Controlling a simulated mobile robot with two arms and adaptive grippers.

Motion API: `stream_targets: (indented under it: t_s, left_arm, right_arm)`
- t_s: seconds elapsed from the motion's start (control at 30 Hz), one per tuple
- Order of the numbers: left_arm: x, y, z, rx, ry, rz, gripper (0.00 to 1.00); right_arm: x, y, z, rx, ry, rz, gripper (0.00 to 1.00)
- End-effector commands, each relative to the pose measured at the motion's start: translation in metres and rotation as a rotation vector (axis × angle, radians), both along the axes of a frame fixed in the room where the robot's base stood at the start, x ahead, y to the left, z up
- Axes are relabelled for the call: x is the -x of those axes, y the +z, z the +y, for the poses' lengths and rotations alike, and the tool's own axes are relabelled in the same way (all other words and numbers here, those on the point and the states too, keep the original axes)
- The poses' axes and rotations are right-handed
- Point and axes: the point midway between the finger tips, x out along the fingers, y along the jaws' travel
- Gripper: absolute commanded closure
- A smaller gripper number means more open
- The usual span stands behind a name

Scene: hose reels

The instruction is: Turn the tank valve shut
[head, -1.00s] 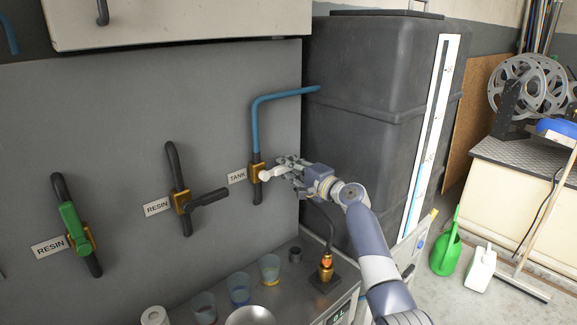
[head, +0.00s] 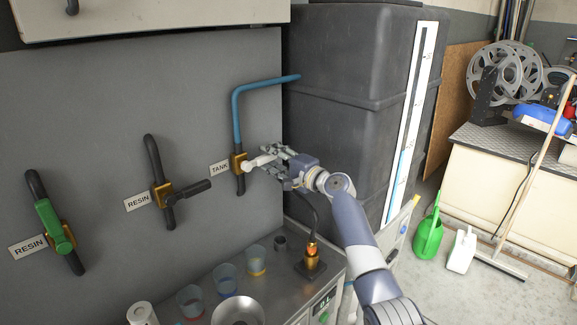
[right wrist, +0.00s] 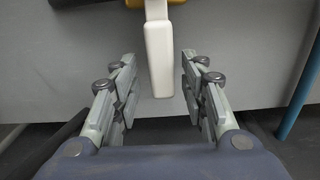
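The tank valve (head: 239,163) is a brass body on the blue-and-black vertical pipe, beside the TANK label (head: 220,168). Its white handle (head: 259,161) points right and slightly up in the head view, across the pipe. My right gripper (head: 277,163) is at the handle's free end. In the right wrist view the white handle (right wrist: 160,58) reaches between the fingers of my right gripper (right wrist: 158,72). The fingers are open, with a gap on each side of the handle. My left gripper is not in view.
Left along the panel are a RESIN valve with a black handle (head: 190,190) and one with a green handle (head: 53,226). Several cups and a steel bowl (head: 238,311) stand on the bench below. The dark tank (head: 340,110) stands right of the panel.

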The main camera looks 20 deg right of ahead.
Motion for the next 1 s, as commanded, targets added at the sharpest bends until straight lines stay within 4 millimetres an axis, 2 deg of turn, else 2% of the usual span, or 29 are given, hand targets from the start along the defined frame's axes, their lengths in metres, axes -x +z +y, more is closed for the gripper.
stream_targets:
  t_s: [0.4, 0.6, 0.8, 1.0]
  left_arm:
    - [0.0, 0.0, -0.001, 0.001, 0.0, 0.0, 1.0]
    - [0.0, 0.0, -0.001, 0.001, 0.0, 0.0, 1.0]
    - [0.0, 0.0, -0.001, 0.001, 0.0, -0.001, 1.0]
    - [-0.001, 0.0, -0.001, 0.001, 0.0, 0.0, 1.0]
  right_arm:
    - [0.066, -0.001, -0.025, 0.002, -0.002, 0.0, 0.6]
    - [0.092, -0.001, -0.034, 0.001, -0.001, 0.002, 0.6]
    - [0.103, -0.001, -0.038, 0.0, -0.001, 0.001, 0.6]
    - [0.104, 0.0, -0.038, -0.001, -0.001, 0.0, 0.6]
